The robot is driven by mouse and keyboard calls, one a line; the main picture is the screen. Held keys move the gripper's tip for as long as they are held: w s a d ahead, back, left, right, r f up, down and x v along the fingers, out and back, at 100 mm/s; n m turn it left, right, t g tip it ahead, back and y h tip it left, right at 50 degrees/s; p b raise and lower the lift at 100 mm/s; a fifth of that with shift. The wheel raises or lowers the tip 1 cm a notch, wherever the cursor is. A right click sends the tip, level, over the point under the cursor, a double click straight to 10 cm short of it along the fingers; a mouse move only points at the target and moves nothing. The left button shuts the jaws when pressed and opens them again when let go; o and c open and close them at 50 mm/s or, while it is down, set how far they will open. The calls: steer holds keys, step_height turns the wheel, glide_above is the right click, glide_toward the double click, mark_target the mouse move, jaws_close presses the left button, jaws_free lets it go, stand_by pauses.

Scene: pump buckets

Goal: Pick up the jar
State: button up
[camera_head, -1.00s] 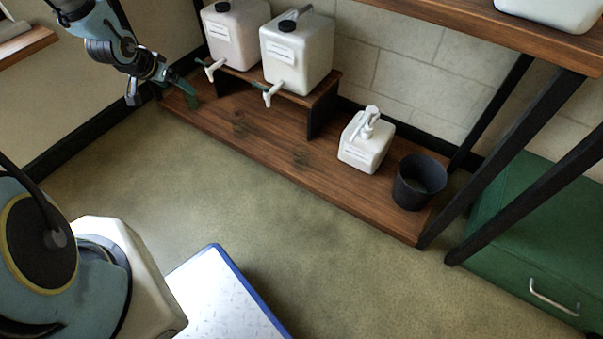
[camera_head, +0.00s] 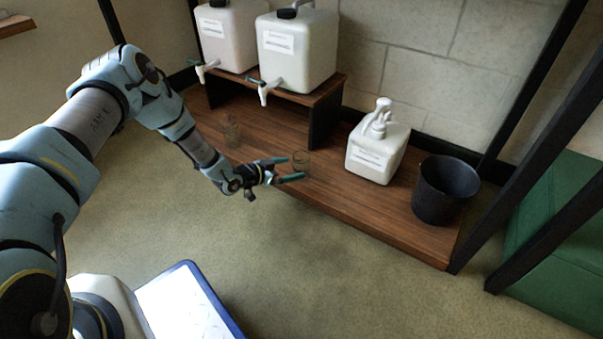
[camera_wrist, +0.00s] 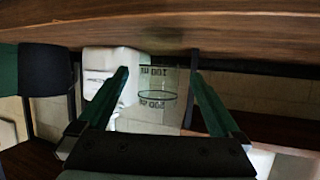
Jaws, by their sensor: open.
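A small clear glass jar (camera_head: 301,161) stands on the low wooden shelf, left of the white pump bucket. It also shows in the wrist view (camera_wrist: 158,97), with dark measuring marks on its side. My gripper (camera_head: 294,169) is open, its two green-edged fingers pointing right at the jar. In the wrist view, which looks upside down, my gripper (camera_wrist: 160,75) has a finger to each side of the jar with visible gaps. I cannot tell how far the fingertips reach past its near side. A second clear glass jar (camera_head: 232,132) stands farther left on the shelf.
The low wooden shelf (camera_head: 350,215) also holds the white pump bucket (camera_head: 377,150) and a dark bucket (camera_head: 444,190) on the right. Two white containers with taps (camera_head: 295,50) stand on a raised wooden stand (camera_head: 325,92) behind. The floor in front is clear.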

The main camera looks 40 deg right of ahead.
mark_target(294, 168)
steer(key=b+x, duration=0.1)
steer(key=x, duration=0.2)
steer(key=shift+d+f, duration=0.15)
steer(key=shift+d, duration=0.05)
steer(key=b+x, duration=0.3)
steer(key=x, duration=0.1)
steer(key=shift+d+f+b, duration=0.2)
steer(key=shift+d+b, duration=0.15)
steer(key=shift+d, duration=0.15)
steer(key=shift+r, duration=0.15)
jaws_close()
